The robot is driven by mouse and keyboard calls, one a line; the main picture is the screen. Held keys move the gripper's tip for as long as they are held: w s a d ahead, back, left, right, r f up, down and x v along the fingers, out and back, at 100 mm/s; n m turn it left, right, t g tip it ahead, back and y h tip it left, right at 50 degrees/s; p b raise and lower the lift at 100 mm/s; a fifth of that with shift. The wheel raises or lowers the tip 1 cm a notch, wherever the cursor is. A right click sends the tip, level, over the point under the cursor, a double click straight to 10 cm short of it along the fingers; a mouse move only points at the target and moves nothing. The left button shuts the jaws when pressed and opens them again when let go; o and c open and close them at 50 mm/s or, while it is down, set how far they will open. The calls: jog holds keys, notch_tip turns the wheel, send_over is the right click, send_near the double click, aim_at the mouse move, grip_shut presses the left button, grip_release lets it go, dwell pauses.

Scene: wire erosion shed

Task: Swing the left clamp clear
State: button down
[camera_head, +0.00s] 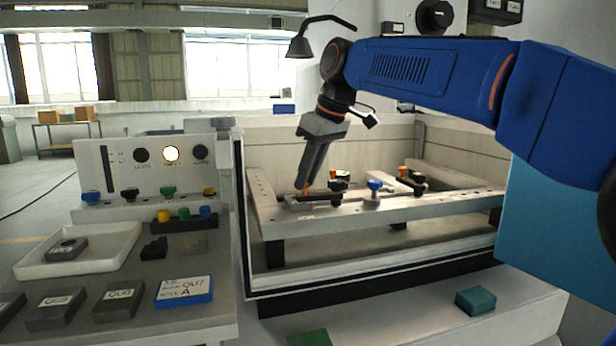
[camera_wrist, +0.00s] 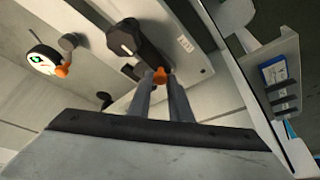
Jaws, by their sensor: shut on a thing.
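The left clamp (camera_head: 322,196) is a dark bar with a black knob, lying on the pale rail of the work frame (camera_head: 430,207). In the wrist view, the clamp (camera_wrist: 128,42) lies on the pale rail with its orange tip (camera_wrist: 160,75) toward me. My gripper (camera_head: 305,186) reaches down to the left end of this clamp. In the wrist view, my gripper's fingers (camera_wrist: 163,80) are shut on the orange tip. The fingers hide part of the tip.
Right of the held clamp are a blue-knobbed post (camera_head: 374,189) and another dark clamp (camera_head: 411,186) with an orange tip. A small round dial (camera_wrist: 42,60) with an orange part stands nearby. The tank's front edge (camera_head: 380,276) runs before the frame. A bench (camera_head: 215,310) is left.

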jog(key=shift+w+a+m+t+h, duration=0.15)
jog(key=shift+w+m+t+h, duration=0.2)
jog(key=shift+w+m, duration=0.65)
jog(key=m, duration=0.1)
jog(key=w+m+h, duration=0.1)
jog(key=m, duration=0.1)
jog(key=shift+w+t, duration=0.1)
jog(key=shift+t, duration=0.25)
jog(key=w+m, duration=0.1)
jog(key=m, duration=0.1)
jog(key=w+d+m+h, duration=0.1)
jog(key=m, duration=0.1)
jog(key=shift+w+m+t+h, duration=0.25)
jog(key=shift+w+m+t, duration=0.05)
jog(key=w+d+m+h, duration=0.1)
jog(key=m, duration=0.1)
jog(key=w+d+m, duration=0.1)
jog(key=m, duration=0.1)
jog(key=shift+h, duration=0.4)
jog(key=shift+w+d+m+g+h, duration=0.25)
jog(key=shift+d+m, duration=0.2)
jog(key=shift+m, duration=0.35)
jog(key=shift+w+d+m+g+h, duration=0.15)
jog(key=shift+d+m+h, duration=0.2)
jog(key=shift+m, duration=0.45)
jog(key=c, duration=1.6)
grip_release()
jog(key=shift+d, duration=0.1)
jog(key=shift+c, duration=0.2)
